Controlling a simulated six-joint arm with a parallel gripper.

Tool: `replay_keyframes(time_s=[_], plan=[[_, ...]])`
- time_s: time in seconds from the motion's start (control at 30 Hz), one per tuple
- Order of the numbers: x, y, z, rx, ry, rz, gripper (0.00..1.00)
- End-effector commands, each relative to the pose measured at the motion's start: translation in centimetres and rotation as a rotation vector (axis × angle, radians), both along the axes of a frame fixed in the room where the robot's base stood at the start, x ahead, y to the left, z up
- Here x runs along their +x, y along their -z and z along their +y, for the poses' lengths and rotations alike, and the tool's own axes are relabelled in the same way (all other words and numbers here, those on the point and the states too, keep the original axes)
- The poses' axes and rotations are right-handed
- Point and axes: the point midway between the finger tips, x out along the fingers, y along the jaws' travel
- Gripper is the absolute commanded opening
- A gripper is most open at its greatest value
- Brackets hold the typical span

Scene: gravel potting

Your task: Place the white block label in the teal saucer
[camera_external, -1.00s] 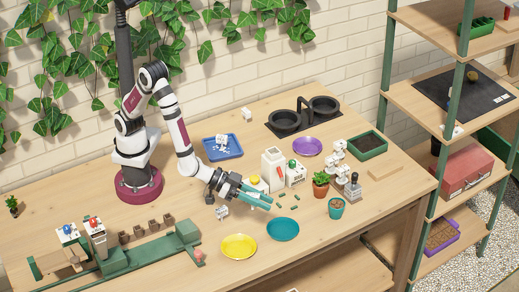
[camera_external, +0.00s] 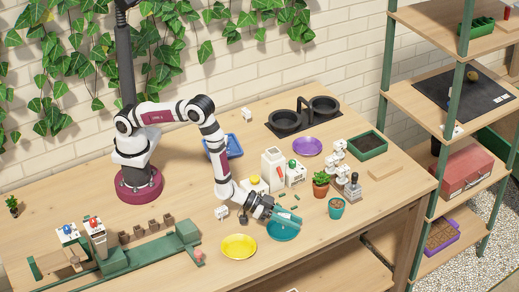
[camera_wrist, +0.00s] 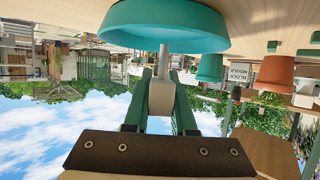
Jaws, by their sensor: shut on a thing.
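My gripper (camera_external: 290,217) reaches over the teal saucer (camera_external: 284,236) in the external view. I cannot tell whether the stem touches the saucer. The held piece is not discernible in the external view, where the fingers cover it.
A yellow saucer (camera_external: 239,247) lies left of the teal one. A small white marked block (camera_external: 221,212) stands on the table left of my gripper. A teal pot (camera_external: 336,208) and a potted plant (camera_external: 321,184) stand to the right. Bare table lies to the front right.

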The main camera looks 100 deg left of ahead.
Motion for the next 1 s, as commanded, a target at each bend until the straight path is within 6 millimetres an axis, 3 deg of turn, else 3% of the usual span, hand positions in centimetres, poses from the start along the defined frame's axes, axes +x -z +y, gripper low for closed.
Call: replay_keyframes(time_s=[0.1,0.4,0.43,0.57,0.9,1.0], plan=[[0.0,1.0,0.0,0.000,0.000,-0.001,0.00],[0.0,1.3,0.0,0.000,0.000,-0.001,0.00],[0.0,1.3,0.0,0.000,0.000,-0.001,0.29],[0.0,1.2,0.0,0.000,0.000,-0.001,0.53],[-0.1,0.8,-0.1,0.000,0.000,-0.002,0.54],[-1.5,0.3,-0.1,0.000,0.000,0.000,0.54]])
